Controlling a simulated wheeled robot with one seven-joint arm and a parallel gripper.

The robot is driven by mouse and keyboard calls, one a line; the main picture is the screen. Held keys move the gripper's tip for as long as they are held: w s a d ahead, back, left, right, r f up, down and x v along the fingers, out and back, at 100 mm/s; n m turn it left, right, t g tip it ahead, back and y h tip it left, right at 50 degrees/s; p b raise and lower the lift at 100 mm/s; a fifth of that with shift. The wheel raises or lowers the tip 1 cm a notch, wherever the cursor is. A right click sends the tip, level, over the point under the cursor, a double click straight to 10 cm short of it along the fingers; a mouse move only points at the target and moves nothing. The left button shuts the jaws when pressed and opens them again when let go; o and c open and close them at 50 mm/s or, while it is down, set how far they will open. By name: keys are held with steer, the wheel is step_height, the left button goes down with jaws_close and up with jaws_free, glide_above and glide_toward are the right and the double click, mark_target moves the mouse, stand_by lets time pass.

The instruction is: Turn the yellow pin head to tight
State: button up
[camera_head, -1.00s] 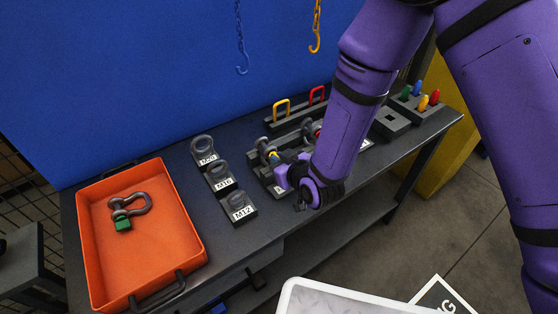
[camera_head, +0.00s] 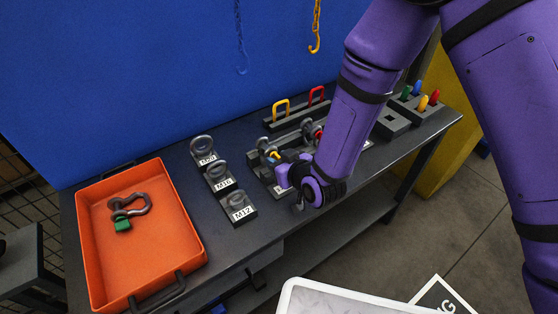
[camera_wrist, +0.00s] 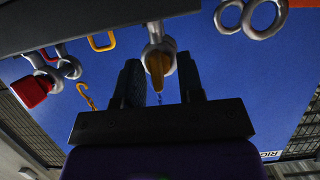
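The yellow pin head (camera_wrist: 158,68) sits on the end of a grey shackle pin (camera_wrist: 154,32) in the wrist view. In the head view the yellow pin head (camera_head: 275,155) shows just past my gripper (camera_head: 284,167). In the wrist view the two dark fingers of my gripper (camera_wrist: 161,80) stand apart, one on each side of the pin head. A gap shows at the right finger; the left finger is very near the head, and I cannot tell whether it touches. My wrist and forearm hide part of the fixture in the head view.
A red pin head (camera_wrist: 34,91) is on a neighbouring shackle. Yellow (camera_head: 281,109) and red (camera_head: 317,95) loops stand behind. Labelled eyebolt blocks (camera_head: 238,207) and an orange tray (camera_head: 185,218) with a green-pinned shackle (camera_head: 128,210) are left. A block with coloured pegs (camera_head: 420,101) is right.

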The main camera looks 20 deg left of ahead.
steer(key=v, duration=1)
steer(key=shift+s+d, duration=0.25)
steer(key=shift+d, duration=0.1)
steer(key=shift+r, duration=0.1)
steer(key=w+d+r+m+h, duration=0.2)
steer(key=w+d+r+h, duration=0.1)
steer(key=d+r, duration=0.7)
steer(key=w+d+r+m+h, duration=0.2)
steer(key=w+d+r+h, duration=0.2)
steer(key=d+r, duration=0.6)
steer(key=s+d+r+m+g+h, duration=0.1)
steer(key=s+d+r+m, duration=0.2)
steer(key=s+d+r, duration=0.3)
steer(key=s+d+r+m+g+h, duration=0.2)
steer(key=s+d+r, duration=0.3)
steer(key=s+d, duration=0.6)
steer(key=shift+s+r+m, duration=0.35)
steer(key=shift+s+m, duration=0.05)
steer(key=shift+s, duration=0.8)
